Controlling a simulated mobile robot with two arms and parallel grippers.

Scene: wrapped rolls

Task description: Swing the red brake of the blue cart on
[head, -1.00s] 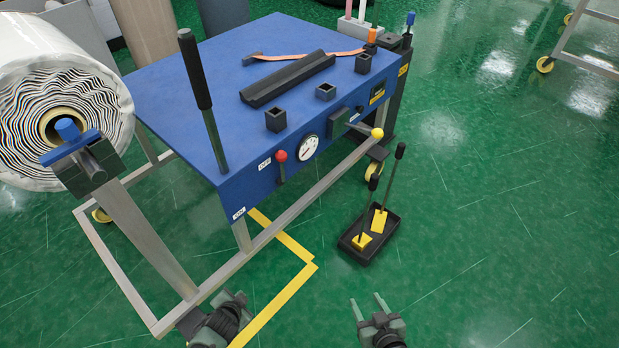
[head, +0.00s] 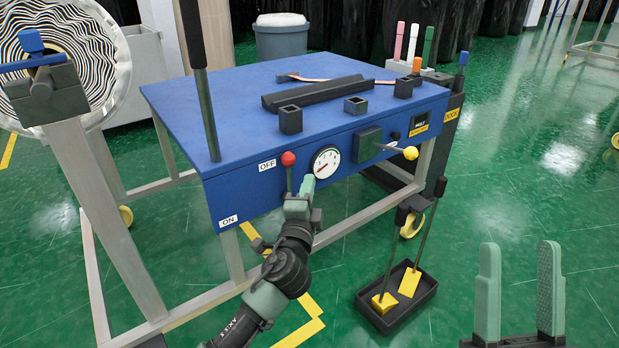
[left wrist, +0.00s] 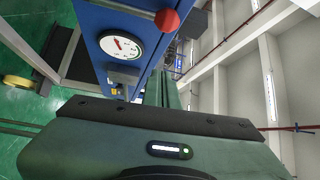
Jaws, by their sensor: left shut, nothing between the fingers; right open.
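The blue cart (head: 240,105) stands in front of me with a flat blue top. Its red-knobbed brake lever (head: 288,159) points up from the front panel, beside the OFF label (head: 267,165). The ON label (head: 228,221) is lower left on the same panel. My left gripper (head: 307,188) is shut and empty, just right of the lever and below the gauge; I cannot tell if it touches the lever. In the left wrist view the red knob (left wrist: 167,20) shows at the top, above my gripper. My right gripper (head: 520,290) is open and empty at the lower right.
A round gauge (head: 326,163) and a yellow-knobbed lever (head: 410,153) are on the panel right of the brake. A black tray (head: 372,313) with two yellow-footed tools stands on the floor. A large wrapped roll (head: 112,62) is at the left.

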